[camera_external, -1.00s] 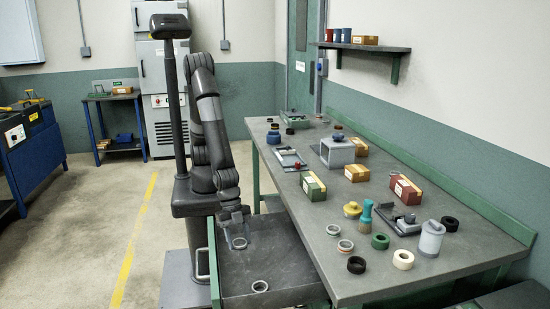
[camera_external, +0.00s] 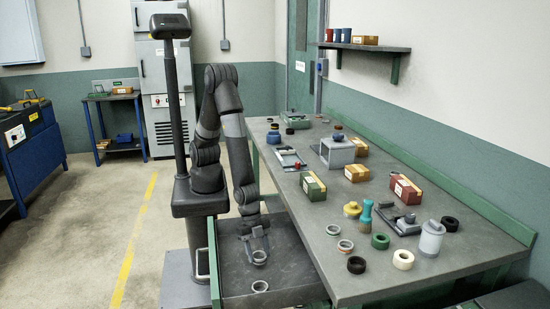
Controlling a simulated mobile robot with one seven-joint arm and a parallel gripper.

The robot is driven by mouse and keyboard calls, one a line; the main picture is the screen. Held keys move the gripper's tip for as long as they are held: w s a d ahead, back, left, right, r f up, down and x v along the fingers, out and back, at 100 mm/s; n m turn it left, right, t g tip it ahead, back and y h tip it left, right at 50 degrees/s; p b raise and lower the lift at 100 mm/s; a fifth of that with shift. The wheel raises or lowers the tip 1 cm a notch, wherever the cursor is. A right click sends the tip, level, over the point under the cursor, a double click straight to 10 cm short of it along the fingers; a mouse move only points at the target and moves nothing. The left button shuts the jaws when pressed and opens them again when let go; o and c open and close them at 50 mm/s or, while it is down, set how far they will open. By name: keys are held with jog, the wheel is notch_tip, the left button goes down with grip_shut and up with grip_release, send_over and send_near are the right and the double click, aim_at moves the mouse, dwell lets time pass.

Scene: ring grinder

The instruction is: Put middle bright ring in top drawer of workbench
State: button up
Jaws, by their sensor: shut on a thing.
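The top drawer (camera_external: 290,291) of the workbench (camera_external: 290,213) is pulled open at the bench's left side. My gripper (camera_external: 257,255) is inside the drawer's outline, pointing down. It is shut on a bright metallic ring (camera_external: 260,257), held over or close to the drawer floor; the exact height is hard to tell. A second bright ring (camera_external: 260,286) lies on the drawer floor nearer the camera. Two more bright rings lie on the bench top near its left edge, a farther one (camera_external: 333,229) and a nearer one (camera_external: 345,245).
A black ring (camera_external: 356,265), a green ring (camera_external: 380,241) and a cream ring (camera_external: 403,260) lie on the bench near the bright rings. A grey cylinder (camera_external: 431,240) and a teal-handled brush (camera_external: 366,212) stand there too. The drawer's front wall (camera_external: 214,262) is at left.

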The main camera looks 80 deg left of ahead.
jog(key=shift+f, duration=0.95)
jog(key=shift+f, duration=0.15)
jog(key=o, duration=1)
jog(key=shift+o, duration=0.2)
jog(key=v, duration=1.2)
